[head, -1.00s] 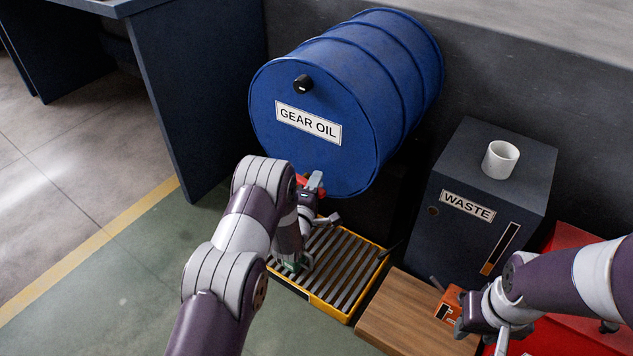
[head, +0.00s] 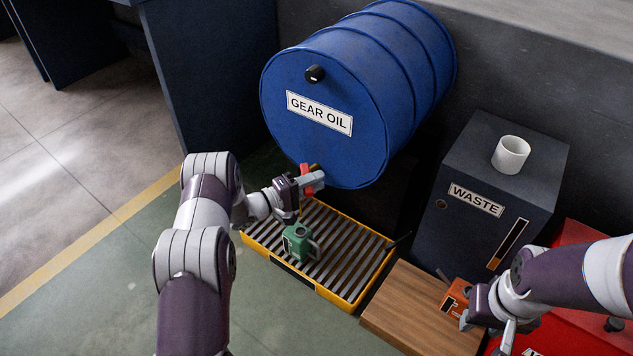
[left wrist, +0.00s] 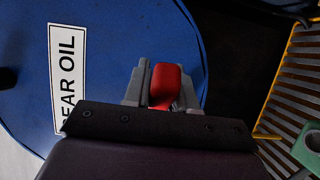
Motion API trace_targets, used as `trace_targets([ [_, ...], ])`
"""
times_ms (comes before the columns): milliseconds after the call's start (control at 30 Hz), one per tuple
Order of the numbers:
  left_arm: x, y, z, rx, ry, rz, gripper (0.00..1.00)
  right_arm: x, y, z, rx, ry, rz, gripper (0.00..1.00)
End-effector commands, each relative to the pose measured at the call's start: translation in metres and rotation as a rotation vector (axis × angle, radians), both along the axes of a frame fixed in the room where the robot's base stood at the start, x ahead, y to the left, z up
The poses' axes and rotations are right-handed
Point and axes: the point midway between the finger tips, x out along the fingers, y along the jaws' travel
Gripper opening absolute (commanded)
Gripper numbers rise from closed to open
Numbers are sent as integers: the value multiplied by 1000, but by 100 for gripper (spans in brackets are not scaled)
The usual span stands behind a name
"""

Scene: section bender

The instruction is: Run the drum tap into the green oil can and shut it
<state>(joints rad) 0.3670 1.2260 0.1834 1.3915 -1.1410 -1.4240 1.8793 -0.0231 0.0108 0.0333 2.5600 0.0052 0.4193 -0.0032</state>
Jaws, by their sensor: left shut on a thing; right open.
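The blue drum (head: 292,135) marked GEAR OIL lies on its side. Its red tap handle (head: 306,178) is low on the front face. My left gripper (head: 312,181) is shut on the red handle, which shows between the fingers in the left wrist view (left wrist: 165,84). The green oil can (head: 296,242) stands on the slatted drip tray (head: 345,300) below the tap. Its edge also shows in the left wrist view (left wrist: 312,140). I cannot see any oil stream. My right gripper (head: 490,335) is open at the lower right, away from the drum.
A dark WASTE bin (head: 480,235) with a white cup (head: 511,154) on top stands right of the drum. A wooden board (head: 415,308) lies in front of it. A small orange box (head: 455,297) is beside my right gripper. Open floor lies at left.

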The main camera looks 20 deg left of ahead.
Motion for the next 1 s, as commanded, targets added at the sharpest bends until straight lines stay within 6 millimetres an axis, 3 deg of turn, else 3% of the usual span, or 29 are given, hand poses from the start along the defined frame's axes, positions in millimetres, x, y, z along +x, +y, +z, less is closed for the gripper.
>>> trace_targets([
  [600, -2, 1, -1, 0, 3, -43, 0, 0, 0, -2, 0, 0, 0, 43],
  [633, -2, 1, -1, 0, 3, -43, 32, 0, 0, -2, 0, 0, 0, 43],
  [700, -2, 1, -1, 0, 3, -43, 47, 0, 0, -2, 0, 0, 0, 43],
  [1000, -4, 4, 1, 0, 1, -41, 47, 0, 0, 1, 0, 0, 0, 43],
])
